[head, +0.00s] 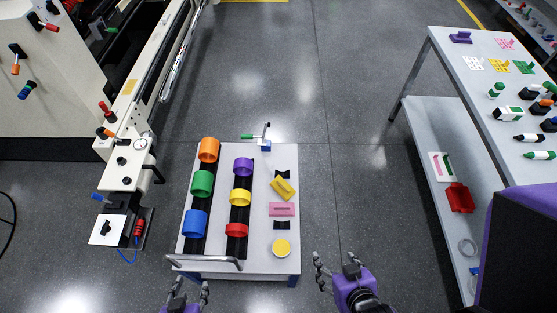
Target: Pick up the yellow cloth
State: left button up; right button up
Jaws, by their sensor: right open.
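No yellow thing is clearly a cloth. A flat yellow piece with a dark slot-like mark (284,188) lies tilted on the white cart (261,220), just above a similar pink piece (282,209). A round yellow piece (282,248) lies near the cart's front right. A small yellow piece (500,66) lies on the table at right. My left gripper (191,287) is at the bottom edge by the cart's handle, fingers apart, partly cut off. My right gripper (335,262) is open and empty, right of the cart's front right corner.
Orange, green and blue rings (202,183) and purple, yellow and red rings (241,197) stand on two dark racks on the cart. A metal handle (205,264) crosses its front left. A machine (130,150) stands left; a grey table (450,70) stands right.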

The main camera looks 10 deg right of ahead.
aim_at(280, 186)
jog(key=l+u, duration=0.15)
jog(key=l, duration=0.3)
jog(key=k+l+u, duration=0.1)
jog(key=l, duration=0.35)
jog(key=k+l+u, duration=0.15)
jog(key=l, duration=0.3)
jog(key=i+l+u, duration=0.1)
jog(key=l, duration=0.25)
jog(key=i+l+u, duration=0.25)
jog(key=i+l, duration=0.15)
jog(key=l, duration=0.3)
jog(key=i+l+u, duration=0.15)
jog(key=l, duration=0.25)
